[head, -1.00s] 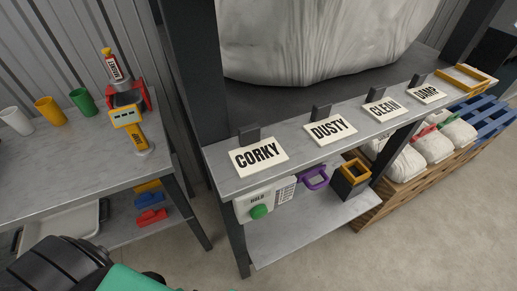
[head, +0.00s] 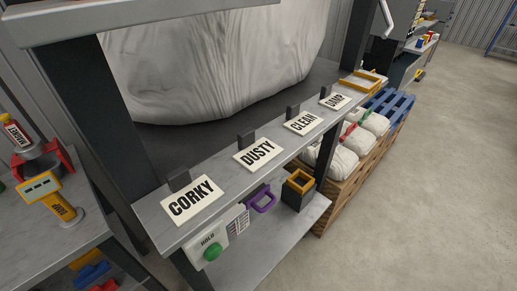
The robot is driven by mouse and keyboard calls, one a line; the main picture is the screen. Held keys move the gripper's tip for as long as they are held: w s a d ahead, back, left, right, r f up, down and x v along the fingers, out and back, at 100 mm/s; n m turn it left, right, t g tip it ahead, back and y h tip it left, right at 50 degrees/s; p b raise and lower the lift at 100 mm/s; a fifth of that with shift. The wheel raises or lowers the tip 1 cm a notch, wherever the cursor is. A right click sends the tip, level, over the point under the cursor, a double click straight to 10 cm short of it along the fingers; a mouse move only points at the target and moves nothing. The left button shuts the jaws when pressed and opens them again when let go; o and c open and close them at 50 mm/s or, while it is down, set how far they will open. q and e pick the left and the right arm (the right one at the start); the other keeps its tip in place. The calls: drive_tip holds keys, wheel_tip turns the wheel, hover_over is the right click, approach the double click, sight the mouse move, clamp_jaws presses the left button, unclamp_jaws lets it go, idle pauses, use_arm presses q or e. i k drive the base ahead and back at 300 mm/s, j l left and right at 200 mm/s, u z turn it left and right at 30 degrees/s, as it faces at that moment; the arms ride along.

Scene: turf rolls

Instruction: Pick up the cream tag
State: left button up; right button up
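Several cream tags lie in a row along the front ledge of the grey rack in the head view. They read CORKY (head: 193,199), DUSTY (head: 258,153), CLEAN (head: 304,122) and DAMP (head: 335,101). Each has a small dark block behind it on the ledge. CORKY is nearest and DAMP is farthest. Which one the task means I cannot tell from the picture. Neither of my grippers is in view.
A large pale sack (head: 215,60) sits on the rack behind the tags. Below hang a HOLD box with a green button (head: 212,252) and a purple handle (head: 263,200). A yellow-rimmed dark bin (head: 298,192) stands on the lower shelf. Open floor (head: 440,190) lies right.

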sight(189, 198)
drive_tip(key=l, duration=0.45)
drive_tip(key=l+u, duration=1)
drive_tip(key=k+l, duration=0.05)
drive_tip(key=l, duration=0.05)
